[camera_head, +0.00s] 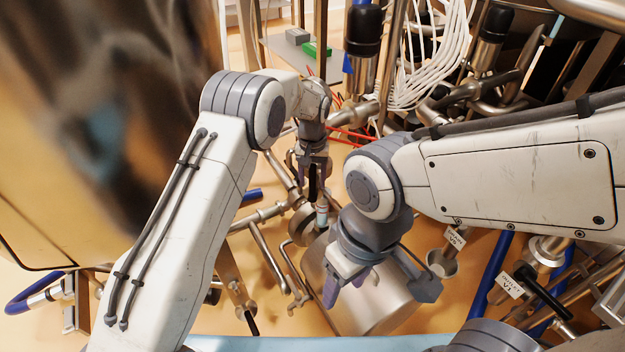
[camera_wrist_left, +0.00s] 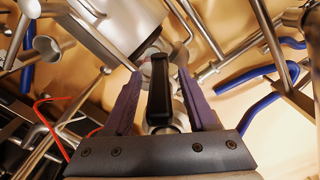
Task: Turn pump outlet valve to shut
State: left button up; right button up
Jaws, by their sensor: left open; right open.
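My left gripper (camera_head: 313,178) is open, pointing down at a black valve handle (camera_head: 313,187) on a steel pipe fitting. In the left wrist view the purple fingers of my left gripper (camera_wrist_left: 160,76) stand on either side of this black handle (camera_wrist_left: 160,92), with a gap visible on both sides. No label shows on this valve, so I cannot confirm that it is the pump outlet valve. My right gripper (camera_head: 352,284) is open and empty, above a steel cylinder (camera_head: 385,305). My left arm hides part of the piping.
Another black-handled valve with a white tag (camera_head: 510,286) stands at lower right, beside a blue pipe (camera_head: 494,270). Steel pipes (camera_head: 268,252) surround the left gripper. Red wires (camera_head: 350,133) and white cables (camera_head: 425,60) lie behind it. A blurred shape fills the upper left.

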pick_arm(q)
grip_shut()
dwell(1.4)
